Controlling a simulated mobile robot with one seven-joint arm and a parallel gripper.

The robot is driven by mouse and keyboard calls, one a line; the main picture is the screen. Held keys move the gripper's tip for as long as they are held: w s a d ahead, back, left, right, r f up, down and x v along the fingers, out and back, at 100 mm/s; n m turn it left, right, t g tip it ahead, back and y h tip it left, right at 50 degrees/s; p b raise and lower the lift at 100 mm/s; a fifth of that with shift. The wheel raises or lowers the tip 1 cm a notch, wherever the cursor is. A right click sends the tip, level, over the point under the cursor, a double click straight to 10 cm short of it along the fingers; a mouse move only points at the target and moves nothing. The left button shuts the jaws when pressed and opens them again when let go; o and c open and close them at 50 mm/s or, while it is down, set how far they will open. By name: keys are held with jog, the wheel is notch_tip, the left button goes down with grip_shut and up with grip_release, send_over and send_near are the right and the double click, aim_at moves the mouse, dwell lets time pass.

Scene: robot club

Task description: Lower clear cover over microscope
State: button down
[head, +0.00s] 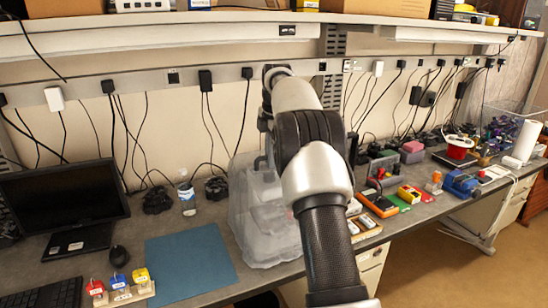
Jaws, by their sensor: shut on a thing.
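The clear cover (246,215) is a large, cloudy see-through box at mid-bench, just right of the blue mat. It looks upright, with its lower rim close to the bench top near the front edge. I cannot tell whether the rim touches the bench. Pale shapes show faintly through its wall, but I cannot make out the microscope clearly. My arm crosses in front of the cover's right side. My gripper (267,147) is at the top of the cover, by its handle, and shut on it. My arm mostly hides the fingers.
The blue mat (190,262) lies bare left of the cover. A water bottle (187,196) stands behind it. Small padlocks on a stand (120,290), a mouse (119,256) and a monitor (62,207) are further left. Boxes and tools crowd the bench at right. A shelf (180,28) overhangs behind.

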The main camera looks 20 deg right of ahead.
jog(key=shift+w+r, duration=0.1)
jog(key=shift+w, duration=0.3)
jog(key=shift+s, duration=0.1)
jog(key=shift+s+f+b, duration=0.1)
jog(key=shift+f+b, duration=0.55)
jog(key=shift+f, duration=0.3)
jog(key=c, duration=1.7)
grip_release()
jog(key=shift+f, duration=0.1)
